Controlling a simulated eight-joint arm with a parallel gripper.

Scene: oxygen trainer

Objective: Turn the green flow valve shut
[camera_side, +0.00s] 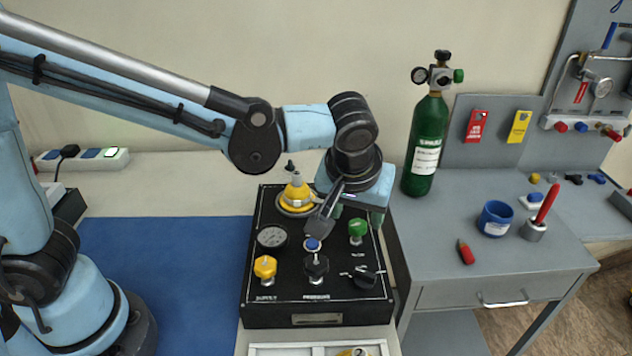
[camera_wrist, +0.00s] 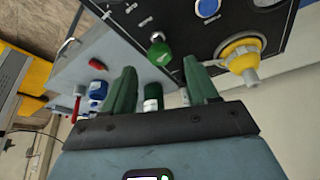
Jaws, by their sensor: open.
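The green flow valve (camera_side: 357,229) is a small green knob on the right side of the black panel (camera_side: 262,296). In the wrist view the green knob (camera_wrist: 160,52) lies ahead of the gap between my fingertips. My gripper (camera_side: 357,214) is above the knob, with its two green fingers spread apart and nothing held between them. In the wrist view the open gripper (camera_wrist: 162,76) shows one finger on each side of the gap. The knob looks apart from both fingers. The side view does not show the exact height between them.
The panel also carries a yellow fitting (camera_side: 297,196), a gauge (camera_side: 272,237), a yellow knob (camera_side: 265,267) and black knobs (camera_side: 315,267). A green oxygen cylinder (camera_side: 425,145) stands close at right. A blue cup (camera_side: 495,219) sits on the grey bench. The blue mat (camera_side: 165,265) is clear.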

